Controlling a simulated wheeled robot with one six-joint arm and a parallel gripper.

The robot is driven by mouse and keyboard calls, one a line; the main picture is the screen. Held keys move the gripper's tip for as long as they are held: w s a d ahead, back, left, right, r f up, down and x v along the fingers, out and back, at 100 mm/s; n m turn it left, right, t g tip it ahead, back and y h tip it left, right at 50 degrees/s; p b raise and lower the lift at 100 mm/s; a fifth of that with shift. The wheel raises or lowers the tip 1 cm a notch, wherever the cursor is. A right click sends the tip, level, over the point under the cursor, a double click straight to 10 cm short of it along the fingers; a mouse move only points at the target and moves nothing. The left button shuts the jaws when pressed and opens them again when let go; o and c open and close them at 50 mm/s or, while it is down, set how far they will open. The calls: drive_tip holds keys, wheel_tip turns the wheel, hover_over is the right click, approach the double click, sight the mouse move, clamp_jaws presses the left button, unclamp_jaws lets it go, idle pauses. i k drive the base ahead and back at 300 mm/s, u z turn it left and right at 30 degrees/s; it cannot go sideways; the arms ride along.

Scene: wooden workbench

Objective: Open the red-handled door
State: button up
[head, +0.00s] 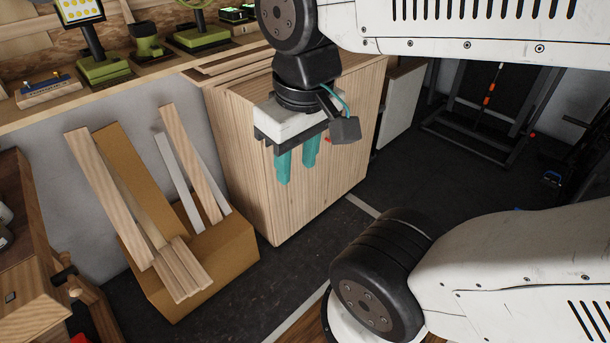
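A light wooden cabinet (255,190) stands on the floor in the middle of the head view. Its front face looks closed, though door seams are hard to make out. A small red bit (328,141), perhaps part of the red handle, shows just right of my gripper; the rest is hidden behind my gripper and wrist. My gripper (296,174) hangs in front of the cabinet with its two teal fingers pointing down. The fingers are apart with nothing visible between them. I cannot tell whether they touch the cabinet.
A cardboard box (210,262) with several wooden planks (178,280) stands left of the cabinet. A workbench (150,80) with green tools runs along the wall behind. A dark metal rack (485,110) stands at the right back. Dark floor (315,245) is open in front of the cabinet.

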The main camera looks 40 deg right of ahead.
sight(292, 205)
drive_tip(key=k, duration=0.5)
drive_tip(key=z, duration=0.95)
drive_tip(key=i, duration=1.6)
drive_tip(key=u, duration=0.8)
